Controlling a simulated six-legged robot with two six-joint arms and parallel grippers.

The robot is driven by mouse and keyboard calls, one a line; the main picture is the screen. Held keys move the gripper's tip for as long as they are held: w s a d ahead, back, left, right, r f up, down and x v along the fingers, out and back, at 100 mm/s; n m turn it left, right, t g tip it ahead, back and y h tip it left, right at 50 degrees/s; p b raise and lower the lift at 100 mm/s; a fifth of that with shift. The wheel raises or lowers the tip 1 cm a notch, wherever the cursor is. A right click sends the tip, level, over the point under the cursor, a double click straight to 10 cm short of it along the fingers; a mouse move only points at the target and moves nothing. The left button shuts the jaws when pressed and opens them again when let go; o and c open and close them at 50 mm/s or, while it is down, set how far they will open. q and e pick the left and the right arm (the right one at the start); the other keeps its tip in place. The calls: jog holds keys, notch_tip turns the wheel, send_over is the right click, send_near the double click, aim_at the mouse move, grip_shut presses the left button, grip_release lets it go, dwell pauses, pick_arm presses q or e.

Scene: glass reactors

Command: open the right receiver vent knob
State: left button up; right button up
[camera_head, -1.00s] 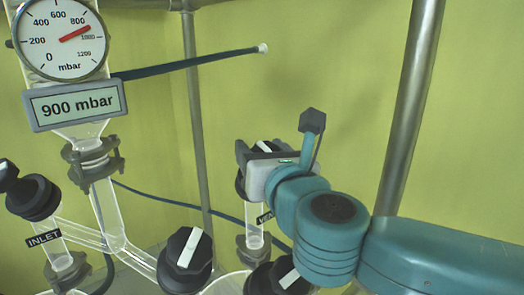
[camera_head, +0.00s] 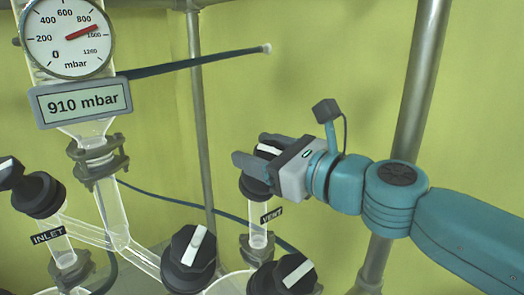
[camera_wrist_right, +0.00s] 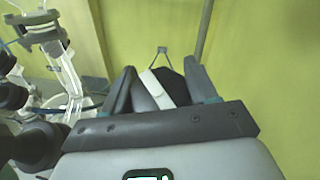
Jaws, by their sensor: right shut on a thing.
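The vent knob (camera_head: 256,184) is black with a white bar on its top. It sits on a glass side tube beside a black VENT label (camera_head: 271,215). My right gripper (camera_head: 258,150) reaches in from the right and is shut on this knob. In the right wrist view, the knob (camera_wrist_right: 142,95) lies between the two dark fingers, and its white bar (camera_wrist_right: 158,89) runs at a slant. Part of the knob is hidden behind the gripper in the head view. My left gripper is not in view.
A round gauge (camera_head: 68,36) and a display (camera_head: 80,103) reading 910 mbar hang at upper left. Black knobs with white bars (camera_head: 189,258) (camera_head: 283,276) stand below the vent. An INLET label (camera_head: 48,236) is at left. Metal posts (camera_head: 410,110) rise behind.

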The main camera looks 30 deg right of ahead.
aim_at(261, 141)
jog(key=shift+r+n+y, duration=0.1)
jog(key=shift+n+y, duration=0.4)
jog(key=shift+n, duration=0.1)
jog(key=o, duration=1)
jog(key=shift+c, duration=0.2)
notch_tip(261, 141, up, 20)
dwell(0.3)
